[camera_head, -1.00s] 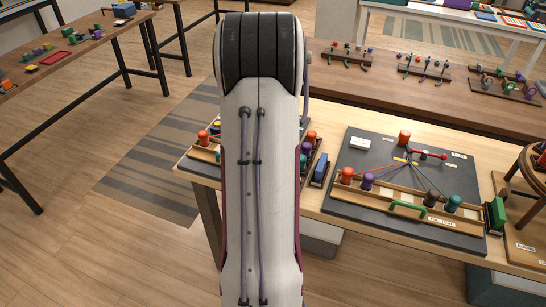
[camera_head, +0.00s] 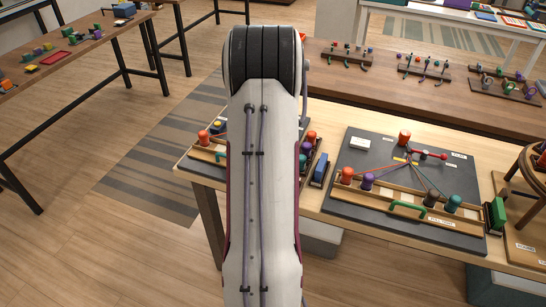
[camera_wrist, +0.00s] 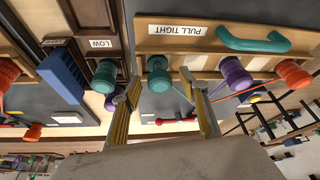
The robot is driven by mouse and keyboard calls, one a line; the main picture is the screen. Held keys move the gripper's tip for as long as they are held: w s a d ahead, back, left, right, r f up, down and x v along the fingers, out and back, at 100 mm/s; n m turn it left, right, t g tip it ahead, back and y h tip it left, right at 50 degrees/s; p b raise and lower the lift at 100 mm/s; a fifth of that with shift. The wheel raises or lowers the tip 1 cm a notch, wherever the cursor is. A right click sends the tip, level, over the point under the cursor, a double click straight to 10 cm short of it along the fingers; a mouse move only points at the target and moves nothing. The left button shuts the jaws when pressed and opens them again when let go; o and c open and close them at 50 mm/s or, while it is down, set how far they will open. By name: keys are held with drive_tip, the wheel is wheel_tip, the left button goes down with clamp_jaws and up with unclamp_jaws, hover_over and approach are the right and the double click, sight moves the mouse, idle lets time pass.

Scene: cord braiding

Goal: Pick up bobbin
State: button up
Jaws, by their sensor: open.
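In the wrist view my gripper (camera_wrist: 160,86) is open, with a finger on each side of a teal bobbin (camera_wrist: 158,68). The bobbin shows in the gap between the fingertips; I cannot tell whether either finger touches it. It sits by a wooden rail (camera_wrist: 170,46) with a "PULL TIGHT" label. A purple bobbin (camera_wrist: 232,72) and an orange bobbin (camera_wrist: 292,73) stand farther right along the rail. A second teal bobbin (camera_wrist: 104,76) is just left, at a tray marked "LOW" (camera_wrist: 98,44). In the head view my arm hides the gripper and the bobbin.
A teal handle (camera_wrist: 252,43) and a blue block (camera_wrist: 62,76) lie near the gripper. In the head view, a dark braiding board (camera_head: 345,205) with several bobbins stands to the right, and the blue block (camera_head: 319,170) lies between it and my arm.

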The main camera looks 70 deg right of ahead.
drive_tip(key=shift+f, duration=0.15)
idle(0.4)
drive_tip(key=c, duration=1.2)
drive_tip(key=shift+r, duration=5.05)
